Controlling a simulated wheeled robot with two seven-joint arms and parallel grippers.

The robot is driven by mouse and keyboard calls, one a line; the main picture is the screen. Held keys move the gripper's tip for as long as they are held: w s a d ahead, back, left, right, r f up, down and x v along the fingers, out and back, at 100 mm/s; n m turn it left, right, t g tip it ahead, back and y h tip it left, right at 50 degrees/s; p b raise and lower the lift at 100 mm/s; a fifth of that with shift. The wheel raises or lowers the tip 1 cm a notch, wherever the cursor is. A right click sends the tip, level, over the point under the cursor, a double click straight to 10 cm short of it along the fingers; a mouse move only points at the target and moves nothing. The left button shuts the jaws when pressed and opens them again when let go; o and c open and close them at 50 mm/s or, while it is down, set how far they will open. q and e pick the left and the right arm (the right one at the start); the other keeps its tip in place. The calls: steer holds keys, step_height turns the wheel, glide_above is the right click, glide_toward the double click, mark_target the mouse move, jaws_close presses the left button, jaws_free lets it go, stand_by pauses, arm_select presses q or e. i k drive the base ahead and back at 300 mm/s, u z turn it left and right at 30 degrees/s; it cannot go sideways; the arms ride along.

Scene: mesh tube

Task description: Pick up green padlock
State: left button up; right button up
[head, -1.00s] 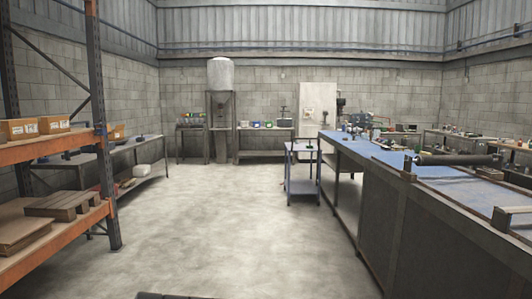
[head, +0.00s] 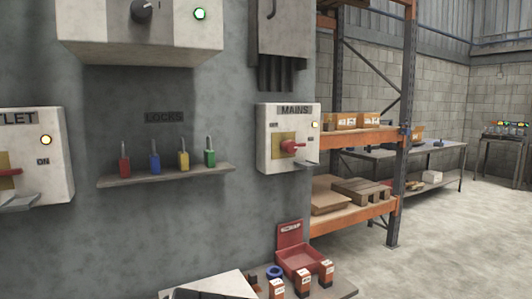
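The green padlock (head: 210,158) stands upright at the right end of a small grey wall shelf (head: 130,181), under a "LOCKS" label. Its thin shackle points up. To its left on the same shelf stand a yellow padlock (head: 183,160), a blue padlock (head: 154,163) and a red padlock (head: 124,165), spaced apart. Nothing hides the green padlock.
A "MAINS" box (head: 266,155) with a red handle (head: 292,147) sticks out right of the shelf. A control box (head: 150,42) hangs above. Below are a red tray (head: 300,258) and several small boxes. An orange rack (head: 330,138) and open floor (head: 450,235) lie to the right.

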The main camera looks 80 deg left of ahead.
mark_target(209, 161)
steer(key=u, duration=5.5)
steer(key=k, duration=0.55)
steer(key=z, duration=0.35)
